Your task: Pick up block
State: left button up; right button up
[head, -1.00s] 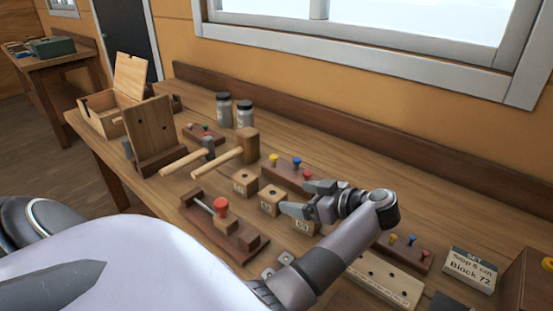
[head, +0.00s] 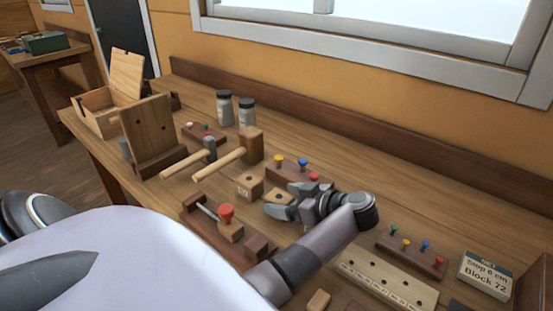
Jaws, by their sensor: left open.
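My left gripper (head: 287,201) is open, its two fingers over the row of small wooden blocks. One block (head: 280,196) with a dark hole in its top shows between the fingers, partly covered by them; I cannot tell whether they touch it. Another wooden block (head: 249,187) with a dark label stands just left of it, clear of the fingers. Any block under the wrist is hidden. A card (head: 486,275) on the right reads "Step 6 cm Block 72". My right gripper is not in view.
Two mallets (head: 222,161) lie left of the blocks. A wooden clamp-like fixture with a red knob (head: 227,214) stands in front. Racks of coloured pegs stand behind (head: 290,171) and right (head: 411,254). A pale drilled board (head: 386,283) lies right of my arm. Two jars (head: 246,112) stand behind.

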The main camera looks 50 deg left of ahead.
pick_arm(q)
jog(key=c, duration=1.1)
